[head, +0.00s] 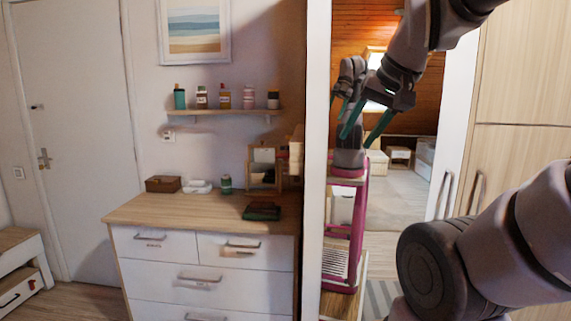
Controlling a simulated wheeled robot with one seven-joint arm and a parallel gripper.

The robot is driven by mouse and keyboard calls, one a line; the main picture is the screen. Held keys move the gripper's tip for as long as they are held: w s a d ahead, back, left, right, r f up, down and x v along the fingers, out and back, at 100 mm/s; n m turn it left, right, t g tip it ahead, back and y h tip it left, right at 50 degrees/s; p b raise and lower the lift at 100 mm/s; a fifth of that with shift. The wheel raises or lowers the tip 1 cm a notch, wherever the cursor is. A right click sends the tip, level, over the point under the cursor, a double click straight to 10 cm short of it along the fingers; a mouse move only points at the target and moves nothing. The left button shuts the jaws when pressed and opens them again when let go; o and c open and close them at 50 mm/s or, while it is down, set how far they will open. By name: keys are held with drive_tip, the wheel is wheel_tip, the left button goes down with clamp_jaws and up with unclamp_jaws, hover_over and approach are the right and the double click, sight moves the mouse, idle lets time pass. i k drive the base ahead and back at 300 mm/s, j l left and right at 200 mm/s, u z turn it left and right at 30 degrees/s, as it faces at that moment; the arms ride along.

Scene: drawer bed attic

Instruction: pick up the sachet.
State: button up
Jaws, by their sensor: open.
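I cannot pick out the sachet with certainty. A small dark green and reddish flat item (262,211) lies on the right part of the dresser top and is too small to identify. A white low item (198,187) lies towards the back of the same top, also unclear. My gripper (355,141) hangs from the upper right with its green fingers apart and pointing down. It is empty, to the right of the dresser in the picture and apart from both items.
The wooden dresser top (165,212) also holds a brown box (163,184), a green jar (226,184) and a wooden stand (263,168). A shelf (225,112) with several bottles is above. A tall mirror-like panel (400,190) stands right, beside a wardrobe (525,90).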

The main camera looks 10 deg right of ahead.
sight(286, 162)
drive_tip(key=i+j+u, duration=0.15)
drive_tip(key=i+j, duration=0.3)
drive_tip(key=i+j+u, duration=0.15)
drive_tip(key=i+j, duration=0.2)
drive_tip(key=i, duration=0.2)
drive_tip(key=i+j+u, duration=0.15)
drive_tip(key=i+j, duration=0.15)
drive_tip(key=i, duration=0.25)
